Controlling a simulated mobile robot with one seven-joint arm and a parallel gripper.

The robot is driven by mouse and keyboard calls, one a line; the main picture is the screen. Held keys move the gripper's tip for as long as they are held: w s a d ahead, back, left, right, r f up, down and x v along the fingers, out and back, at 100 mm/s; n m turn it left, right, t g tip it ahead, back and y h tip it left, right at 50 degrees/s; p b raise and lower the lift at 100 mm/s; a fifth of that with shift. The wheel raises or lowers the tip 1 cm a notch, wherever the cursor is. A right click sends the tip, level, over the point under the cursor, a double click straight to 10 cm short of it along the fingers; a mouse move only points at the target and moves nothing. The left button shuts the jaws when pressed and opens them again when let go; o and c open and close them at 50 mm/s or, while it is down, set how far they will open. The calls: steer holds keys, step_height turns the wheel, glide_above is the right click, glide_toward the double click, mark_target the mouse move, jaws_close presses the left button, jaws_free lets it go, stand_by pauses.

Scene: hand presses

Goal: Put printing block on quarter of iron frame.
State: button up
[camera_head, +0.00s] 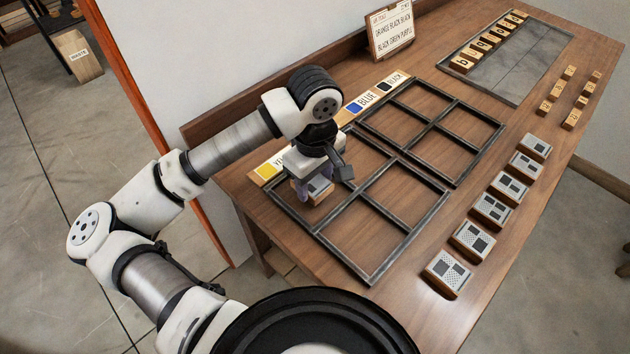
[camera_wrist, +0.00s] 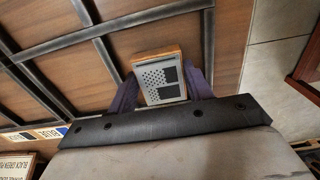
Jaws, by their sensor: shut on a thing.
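My gripper (camera_head: 313,193) is shut on a printing block (camera_head: 320,184), a wooden block with a grey face. In the wrist view the block (camera_wrist: 162,78) shows a dotted patch and dark patches between the two purple fingers. The near iron frame (camera_head: 412,236) is a dark grid of four quarters on the table. The held block is over or in its left corner quarter, by the yellow label; whether it touches the table I cannot tell. A second iron frame (camera_head: 479,154) lies just behind it. Both frames' visible quarters look empty.
Several more printing blocks (camera_head: 473,241) stand in a row along the right table edge. Colour label strips (camera_head: 374,92) run behind the frames. A sign (camera_head: 391,32) stands at the back. A grey tray (camera_head: 530,62) with letter blocks (camera_head: 463,63) and small number blocks (camera_head: 556,94) are far right.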

steer(key=shift+f, duration=0.75)
steer(key=shift+f+b, duration=0.25)
steer(key=shift+b, duration=0.05)
steer(key=o, duration=1)
steer(key=shift+r, duration=0.1)
steer(key=shift+r, duration=0.1)
